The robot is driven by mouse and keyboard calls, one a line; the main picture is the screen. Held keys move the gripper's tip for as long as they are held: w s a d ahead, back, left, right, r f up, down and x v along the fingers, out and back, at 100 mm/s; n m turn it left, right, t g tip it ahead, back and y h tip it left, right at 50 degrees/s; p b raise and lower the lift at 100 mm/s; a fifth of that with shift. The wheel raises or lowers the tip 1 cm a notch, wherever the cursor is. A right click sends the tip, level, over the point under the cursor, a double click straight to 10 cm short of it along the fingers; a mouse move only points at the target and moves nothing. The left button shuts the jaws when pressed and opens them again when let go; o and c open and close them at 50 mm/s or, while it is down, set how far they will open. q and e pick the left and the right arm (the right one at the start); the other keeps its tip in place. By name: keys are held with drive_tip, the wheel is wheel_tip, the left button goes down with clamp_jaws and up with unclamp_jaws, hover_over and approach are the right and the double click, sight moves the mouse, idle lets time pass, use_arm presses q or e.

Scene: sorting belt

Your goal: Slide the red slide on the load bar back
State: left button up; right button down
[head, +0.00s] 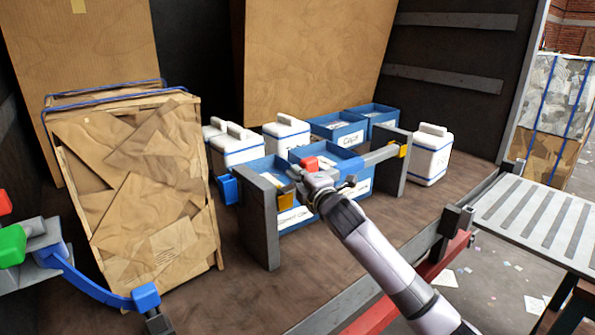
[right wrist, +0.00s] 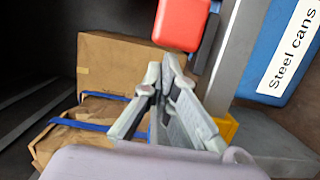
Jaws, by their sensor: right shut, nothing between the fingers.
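The load bar (head: 375,157) spans two dark grey posts, with yellow brackets at the posts and a blue end at the left. The red slide (head: 310,163) sits on the bar, left of its middle. My right gripper (head: 317,181) is at the near side of the bar by the slide, shut and empty. In the right wrist view, the red slide (right wrist: 182,22) lies just past the fingertips of my right gripper (right wrist: 168,68). I cannot tell whether they touch. My left gripper is not in view.
Blue labelled bins (head: 340,129) and white jugs (head: 430,154) stand behind and around the bar. A tall bale of cardboard (head: 150,190) with blue straps stands at left. A slatted metal table (head: 540,220) is at right. The floor in front of the bar is bare.

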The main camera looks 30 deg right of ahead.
sight(313, 166)
drive_tip(key=shift+w, duration=0.1)
drive_tip(key=d+p, duration=0.1)
drive_tip(key=d, duration=0.4)
drive_tip(key=shift+w+d, duration=0.1)
drive_tip(key=shift+w, duration=0.05)
drive_tip(key=shift+d, duration=0.25)
drive_tip(key=shift+a, duration=0.1)
